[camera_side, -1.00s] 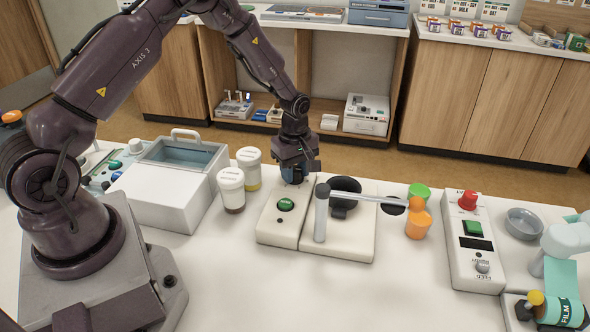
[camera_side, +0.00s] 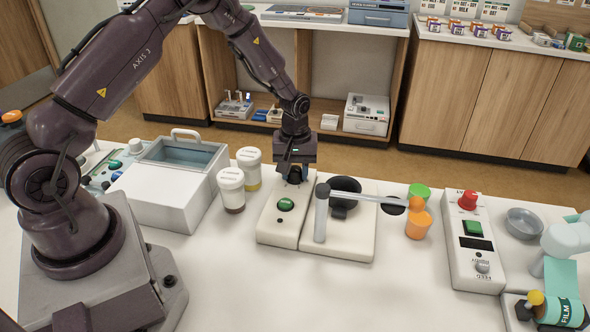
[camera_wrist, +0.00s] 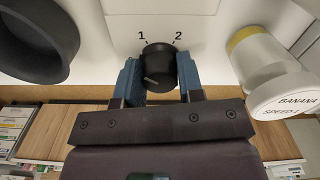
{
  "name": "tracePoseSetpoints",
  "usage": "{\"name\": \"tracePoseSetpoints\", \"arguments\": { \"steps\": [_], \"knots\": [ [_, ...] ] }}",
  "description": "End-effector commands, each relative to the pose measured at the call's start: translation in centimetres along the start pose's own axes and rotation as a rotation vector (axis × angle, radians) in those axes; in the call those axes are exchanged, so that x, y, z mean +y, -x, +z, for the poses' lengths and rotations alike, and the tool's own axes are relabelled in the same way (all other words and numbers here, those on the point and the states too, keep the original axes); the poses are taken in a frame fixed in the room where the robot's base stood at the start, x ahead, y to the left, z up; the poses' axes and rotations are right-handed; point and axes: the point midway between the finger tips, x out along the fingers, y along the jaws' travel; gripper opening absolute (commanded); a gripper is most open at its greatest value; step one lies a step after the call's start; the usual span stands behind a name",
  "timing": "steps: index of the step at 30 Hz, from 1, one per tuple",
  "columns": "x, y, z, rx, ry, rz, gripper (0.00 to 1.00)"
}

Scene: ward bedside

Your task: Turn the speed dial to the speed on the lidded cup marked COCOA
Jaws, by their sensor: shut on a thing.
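The black speed dial (camera_wrist: 158,66) sits on the white mixer base (camera_side: 278,234), with the numbers 1 and 2 printed beside it. A pale pointer line shows on the dial; which number it marks I cannot tell. My gripper (camera_wrist: 160,75) is shut on the dial, one blue finger on each side; it also shows in the side view (camera_side: 294,174). A lidded cup with brown contents (camera_side: 231,191) stands left of the base; its label is too small to read.
A green button (camera_side: 286,205) is on the base's front. A black round holder (camera_side: 345,192) and grey post (camera_side: 321,212) stand just right. Orange (camera_side: 418,225) and green (camera_side: 419,190) containers and a feed box (camera_side: 473,242) lie further right. The front table is clear.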

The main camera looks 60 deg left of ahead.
Motion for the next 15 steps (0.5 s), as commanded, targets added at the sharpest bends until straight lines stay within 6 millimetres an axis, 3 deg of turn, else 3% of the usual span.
{"name": "tracePoseSetpoints", "arguments": {
  "steps": [15],
  "knots": [
    [0.01, 0.1, 0.01, -0.001, -0.492, 0.0, 0.11]
  ]
}}
